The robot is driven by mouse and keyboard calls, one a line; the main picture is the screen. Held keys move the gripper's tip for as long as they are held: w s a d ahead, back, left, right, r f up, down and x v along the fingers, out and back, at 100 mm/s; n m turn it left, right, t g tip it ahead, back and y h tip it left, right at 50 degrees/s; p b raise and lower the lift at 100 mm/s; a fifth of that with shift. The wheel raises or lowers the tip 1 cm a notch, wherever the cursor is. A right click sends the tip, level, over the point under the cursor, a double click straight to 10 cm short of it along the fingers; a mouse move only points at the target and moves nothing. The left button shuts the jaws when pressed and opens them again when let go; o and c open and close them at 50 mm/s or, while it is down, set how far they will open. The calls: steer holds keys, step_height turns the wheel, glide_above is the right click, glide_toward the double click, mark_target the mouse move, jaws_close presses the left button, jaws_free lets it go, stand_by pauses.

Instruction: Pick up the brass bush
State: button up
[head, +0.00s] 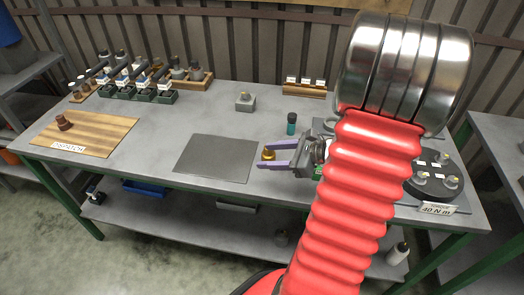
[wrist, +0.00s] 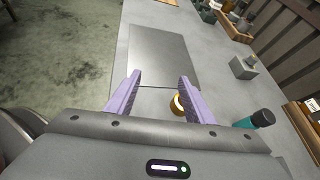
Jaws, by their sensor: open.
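The brass bush (head: 268,153) is a small gold ring on the grey table, right of the dark grey mat. My gripper (head: 273,156) is open, with its two purple fingers pointing left. In the head view the bush shows by the far finger. In the wrist view the bush (wrist: 178,103) sits close to the right finger, which partly hides it, and well away from the left finger of my gripper (wrist: 158,80). I cannot tell whether finger and bush touch.
A teal bottle with a dark cap (head: 291,124) stands just behind my gripper. The dark mat (head: 216,158) lies clear to the left. A grey block (head: 245,102) stands farther back. A black round fixture (head: 432,177) is at right.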

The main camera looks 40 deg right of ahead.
steer(key=d+m, duration=0.1)
steer(key=d, duration=0.1)
steer(key=s+d+f+m+t+h, duration=0.1)
steer(key=d+m, duration=0.1)
steer(key=s+d+f+m+t+h, duration=0.1)
steer(key=d, duration=0.2)
steer(key=shift+s+f+m, duration=0.15)
steer(key=shift+m, duration=0.15)
glide_toward(260, 154)
steer(key=shift+w+a+r, duration=0.1)
steer(key=shift+w+r, duration=0.1)
steer(key=shift+w, duration=0.55)
steer(key=shift+w+a+r, duration=0.15)
steer(key=shift+w+r, duration=0.05)
steer(key=shift+w, duration=0.5)
steer(key=shift+w+a+r, duration=0.1)
steer(key=shift+w+r, duration=0.1)
steer(key=shift+w, duration=0.55)
steer(key=shift+x, duration=2.6)
steer(key=shift+c, duration=0.3)
steer(key=shift+f, duration=0.1)
jaws_close()
